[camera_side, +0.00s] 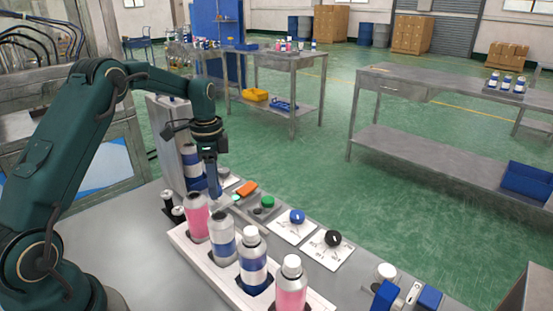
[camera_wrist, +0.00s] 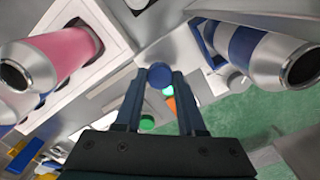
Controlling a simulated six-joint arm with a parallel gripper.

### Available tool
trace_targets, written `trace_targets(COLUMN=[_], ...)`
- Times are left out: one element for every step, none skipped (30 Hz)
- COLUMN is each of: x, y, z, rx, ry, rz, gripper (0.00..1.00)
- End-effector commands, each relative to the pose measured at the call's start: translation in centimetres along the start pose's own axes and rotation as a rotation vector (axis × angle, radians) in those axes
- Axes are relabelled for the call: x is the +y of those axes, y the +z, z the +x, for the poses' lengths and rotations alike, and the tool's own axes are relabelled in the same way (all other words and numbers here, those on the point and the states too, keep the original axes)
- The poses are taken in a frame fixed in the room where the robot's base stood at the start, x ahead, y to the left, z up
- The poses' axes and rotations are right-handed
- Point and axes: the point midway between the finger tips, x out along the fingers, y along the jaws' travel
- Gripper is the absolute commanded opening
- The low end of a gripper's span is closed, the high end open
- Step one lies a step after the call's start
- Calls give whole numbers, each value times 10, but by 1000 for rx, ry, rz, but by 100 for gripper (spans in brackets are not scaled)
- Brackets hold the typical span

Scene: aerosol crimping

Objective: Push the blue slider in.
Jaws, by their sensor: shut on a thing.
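The blue slider's round knob (camera_wrist: 159,75) sits between my fingertips in the wrist view. My gripper (camera_wrist: 158,78) is closed on it, one finger on each side. In the side view my gripper (camera_side: 214,194) points down beside the crimping machine, behind the rack of cans. There the slider is hidden by the fingers or too small to make out. A blue-and-silver can (camera_side: 192,160) stands upright in the machine, left of my gripper; it also shows at upper right in the wrist view (camera_wrist: 245,45).
A white rack (camera_side: 205,258) with several pink and blue cans stands close in front of my gripper. An orange switch (camera_side: 247,188), a green button (camera_side: 267,202), a blue knob (camera_side: 297,216) and a black knob (camera_side: 333,239) line the bench to the right.

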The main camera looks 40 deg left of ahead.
Motion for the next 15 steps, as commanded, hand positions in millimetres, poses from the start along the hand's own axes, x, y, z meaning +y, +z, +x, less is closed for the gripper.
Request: trace_targets(x=[-5, -5, -6, -6, -6, -6, -6, -6, -5, -5, -5, -4, -4, -4, -4], y=[3, 3, 4, 4, 4, 4, 4, 4, 4, 3, 3, 3, 3, 3, 3], z=[-1, -1, -1, -1, -1, -2, -1, -1, -1, -1, -1, -1, -1, -1, -1], rx=[-4, -4, -5, -5, -5, -4, -4, -4, -4, -4, -4, -4, -4, -4, -4], ry=[-17, -18, -19, -20, -20, -21, -20, -20, -18, -17, -16, -16, -15, -14, -14], rz=[-1, -1, -2, -2, -2, -3, -3, -3, -2, -2, -2, -2, -2, -2, -2], gripper=[0, 0, 0, 0, 0, 50, 62, 69, 69, 69, 69, 69, 69, 69, 69])
